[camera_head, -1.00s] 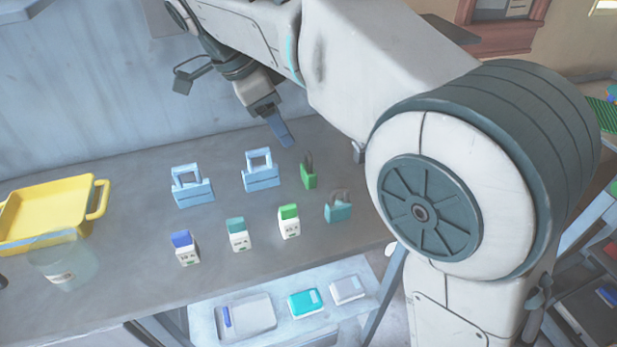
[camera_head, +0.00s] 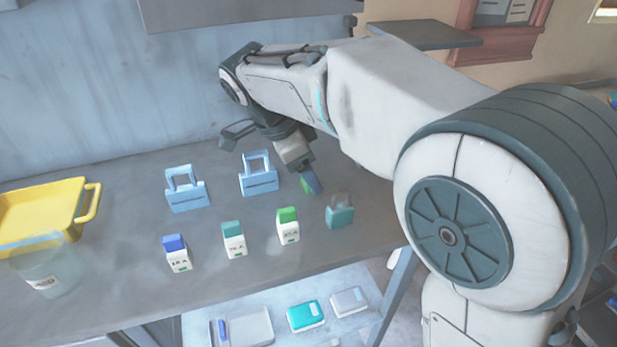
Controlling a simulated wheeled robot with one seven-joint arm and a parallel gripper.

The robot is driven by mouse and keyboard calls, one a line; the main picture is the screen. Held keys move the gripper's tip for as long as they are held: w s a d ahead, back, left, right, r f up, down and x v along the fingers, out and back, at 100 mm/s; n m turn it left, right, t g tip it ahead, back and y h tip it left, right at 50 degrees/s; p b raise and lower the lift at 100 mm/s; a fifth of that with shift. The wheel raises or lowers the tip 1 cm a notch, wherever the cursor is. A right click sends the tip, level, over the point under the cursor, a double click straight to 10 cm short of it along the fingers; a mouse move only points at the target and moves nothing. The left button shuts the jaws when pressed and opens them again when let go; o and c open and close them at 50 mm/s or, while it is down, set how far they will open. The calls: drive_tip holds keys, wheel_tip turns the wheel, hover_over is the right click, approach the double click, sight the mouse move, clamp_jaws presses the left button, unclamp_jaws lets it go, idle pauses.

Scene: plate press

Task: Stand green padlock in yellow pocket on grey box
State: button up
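The green padlock (camera_head: 306,188) stands on the table at the right, mostly hidden behind my gripper (camera_head: 311,181). My gripper is down at the padlock, with a blue finger in front of it. I cannot tell whether the fingers are around the padlock or beside it, nor whether they are open or shut. A grey box with a yellow pocket cannot be made out in this view.
A teal padlock (camera_head: 340,216) stands close to the right of my gripper. Two light-blue lock-shaped blocks (camera_head: 186,190) (camera_head: 259,175) stand to its left. Several small labelled blocks (camera_head: 234,240) stand in front. A yellow tray (camera_head: 82,186) and clear container (camera_head: 45,275) are at far left.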

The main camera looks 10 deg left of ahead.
drive_tip(key=c, duration=1.1)
drive_tip(key=shift+c, duration=0.6)
drive_tip(key=shift+r, duration=0.15)
